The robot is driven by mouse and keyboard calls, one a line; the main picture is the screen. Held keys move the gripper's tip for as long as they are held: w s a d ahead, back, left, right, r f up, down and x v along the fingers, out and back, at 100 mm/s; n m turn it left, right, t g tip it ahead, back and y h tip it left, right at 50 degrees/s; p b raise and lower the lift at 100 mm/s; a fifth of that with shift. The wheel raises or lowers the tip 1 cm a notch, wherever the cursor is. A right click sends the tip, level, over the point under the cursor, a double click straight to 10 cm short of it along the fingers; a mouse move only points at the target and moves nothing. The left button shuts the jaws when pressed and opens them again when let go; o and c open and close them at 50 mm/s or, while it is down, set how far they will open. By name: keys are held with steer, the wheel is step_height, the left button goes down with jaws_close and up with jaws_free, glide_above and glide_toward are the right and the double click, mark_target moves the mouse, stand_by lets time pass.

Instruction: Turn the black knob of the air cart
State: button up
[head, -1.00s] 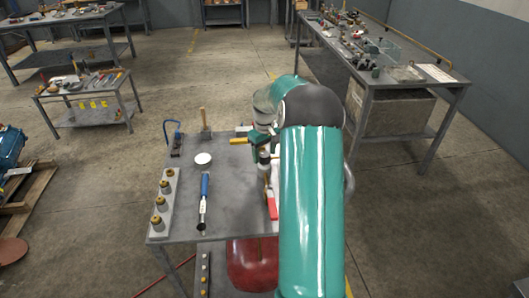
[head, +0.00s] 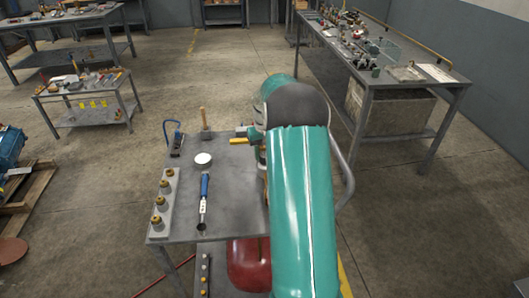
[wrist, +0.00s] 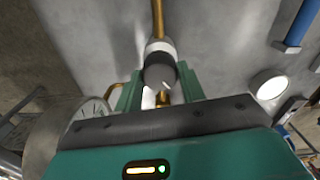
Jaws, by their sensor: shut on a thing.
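The black knob (wrist: 160,71) is in the upper middle of the wrist view, with a pale collar behind it and a brass pipe (wrist: 158,18) running above. My gripper (wrist: 158,84) has one green finger on each side of the knob and is shut on it. The air cart (head: 235,220) is the grey-topped cart in the head view, with a red tank (head: 247,268) underneath. In the head view my arm covers the knob and most of my gripper.
A round gauge (wrist: 95,110) is close to my gripper's left in the wrist view. A blue-handled tool (head: 204,190), a white disc (head: 203,160) and a strip with several brass fittings (head: 162,205) lie on the cart top. A long workbench (head: 380,75) stands at the right.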

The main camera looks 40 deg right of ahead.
mark_target(264, 154)
steer(key=o, duration=1)
steer(key=shift+c, duration=0.2)
step_height(264, 154, up, 14)
